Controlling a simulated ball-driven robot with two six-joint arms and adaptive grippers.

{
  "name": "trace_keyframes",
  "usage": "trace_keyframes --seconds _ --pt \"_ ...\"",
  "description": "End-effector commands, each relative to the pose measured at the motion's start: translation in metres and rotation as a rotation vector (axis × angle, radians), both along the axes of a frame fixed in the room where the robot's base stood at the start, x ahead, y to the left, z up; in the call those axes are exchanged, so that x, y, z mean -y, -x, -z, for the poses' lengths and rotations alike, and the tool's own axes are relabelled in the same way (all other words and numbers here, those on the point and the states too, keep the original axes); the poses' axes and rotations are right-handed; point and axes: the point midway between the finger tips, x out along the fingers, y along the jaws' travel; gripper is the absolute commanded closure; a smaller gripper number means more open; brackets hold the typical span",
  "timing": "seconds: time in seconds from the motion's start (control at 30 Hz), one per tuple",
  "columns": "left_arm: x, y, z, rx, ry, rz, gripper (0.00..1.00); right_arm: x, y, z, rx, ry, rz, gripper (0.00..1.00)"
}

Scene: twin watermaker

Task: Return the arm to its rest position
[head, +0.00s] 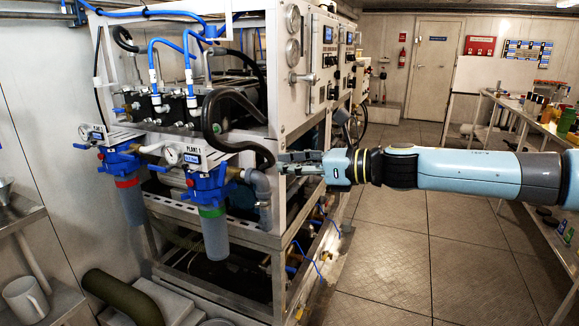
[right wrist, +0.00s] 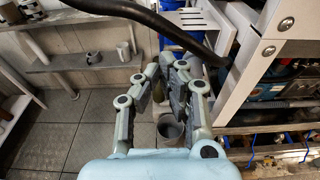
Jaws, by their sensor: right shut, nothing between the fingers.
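My right arm (head: 455,174) comes in from the right in the head view, stretched out level. Its gripper (head: 290,164) is at the front corner of the watermaker frame (head: 300,130), close to the black hose and the grey pipe elbow; I cannot tell whether it touches them. In the right wrist view the gripper (right wrist: 174,72) has its fingers close together with nothing held. The watermaker frame fills the right side there, and a black hose (right wrist: 120,10) crosses above the fingers. My left gripper is not in view.
Filter housings (head: 207,185) with blue heads hang on the watermaker's front. A bench (head: 497,100) with jars stands at the right, under my arm's side. A shelf with a mug (head: 26,299) is at the lower left. The floor (head: 400,260) in the middle is clear.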

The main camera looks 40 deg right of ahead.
Motion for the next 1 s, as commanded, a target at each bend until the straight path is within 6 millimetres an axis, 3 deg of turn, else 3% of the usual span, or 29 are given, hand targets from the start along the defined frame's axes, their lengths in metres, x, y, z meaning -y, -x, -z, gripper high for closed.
trace_keyframes --seconds 0.23,0.67,0.77,0.83,0.97,1.0 --pt "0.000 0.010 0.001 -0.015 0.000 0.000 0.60 0.000 0.001 0.000 -0.001 -0.001 0.000 1.00" --pt "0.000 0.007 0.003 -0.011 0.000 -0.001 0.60 0.000 0.001 0.003 -0.002 -0.002 0.000 1.00" --pt "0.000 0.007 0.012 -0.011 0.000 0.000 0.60 -0.006 0.005 0.027 -0.011 -0.058 0.025 1.00" --pt "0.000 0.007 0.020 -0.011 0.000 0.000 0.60 0.000 0.009 0.064 -0.046 -0.121 0.083 1.00" --pt "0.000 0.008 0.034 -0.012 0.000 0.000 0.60 0.023 0.028 0.160 -0.180 -0.330 0.278 1.00" --pt "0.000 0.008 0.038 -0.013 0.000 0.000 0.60 0.029 0.037 0.192 -0.231 -0.417 0.350 1.00"
